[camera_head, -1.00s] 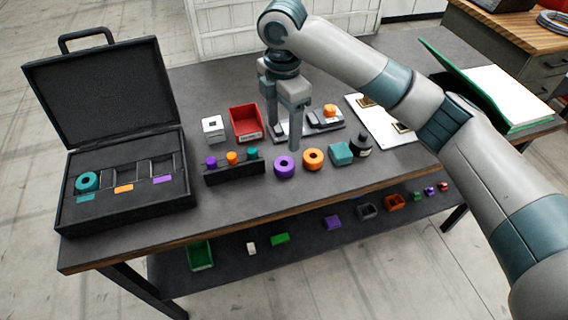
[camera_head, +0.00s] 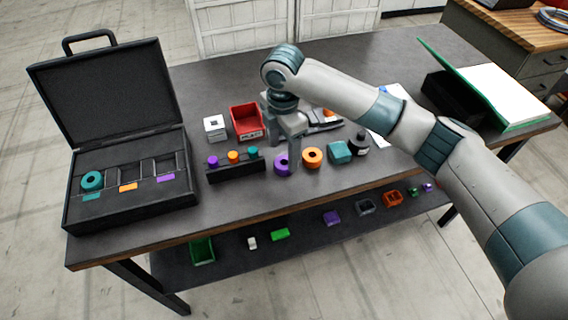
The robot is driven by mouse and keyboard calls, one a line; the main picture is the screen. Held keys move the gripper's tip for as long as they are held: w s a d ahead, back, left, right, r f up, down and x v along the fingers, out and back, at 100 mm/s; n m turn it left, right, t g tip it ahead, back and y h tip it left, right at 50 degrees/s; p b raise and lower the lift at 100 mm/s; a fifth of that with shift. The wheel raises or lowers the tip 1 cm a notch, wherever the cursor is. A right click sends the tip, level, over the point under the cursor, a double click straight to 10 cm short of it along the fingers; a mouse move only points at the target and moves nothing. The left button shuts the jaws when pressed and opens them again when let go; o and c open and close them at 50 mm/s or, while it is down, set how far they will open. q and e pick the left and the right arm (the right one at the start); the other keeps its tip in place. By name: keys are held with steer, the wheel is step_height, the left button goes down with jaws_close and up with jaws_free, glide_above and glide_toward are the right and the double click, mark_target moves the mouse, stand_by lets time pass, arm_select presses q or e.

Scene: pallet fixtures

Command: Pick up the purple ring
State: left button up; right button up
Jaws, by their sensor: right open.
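The purple ring (camera_head: 281,166) lies on the dark table top, beside the orange ring (camera_head: 312,157). My right gripper (camera_head: 286,155) is open and points down, low over the purple ring. Its near finger covers the right part of the purple ring. The far finger is mostly hidden, and I cannot tell whether either finger touches the ring. My left gripper is not in view.
Right of the rings stand a teal block (camera_head: 340,152) and a dark bottle (camera_head: 359,142). Left are a black peg rack (camera_head: 235,170) and a red bin (camera_head: 245,121). An open black case (camera_head: 125,215) holds a teal ring (camera_head: 91,181). The table front is clear.

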mark_target(284, 162)
steer(key=shift+d+f+p, duration=0.1)
steer(key=shift+f+p, duration=0.2)
steer(key=shift+f, duration=0.05)
step_height(284, 162, down, 3)
steer(key=shift+f+p, duration=0.1)
steer(key=shift+p, duration=0.6)
steer(key=shift+f, duration=0.4)
steer(key=c, duration=1.2)
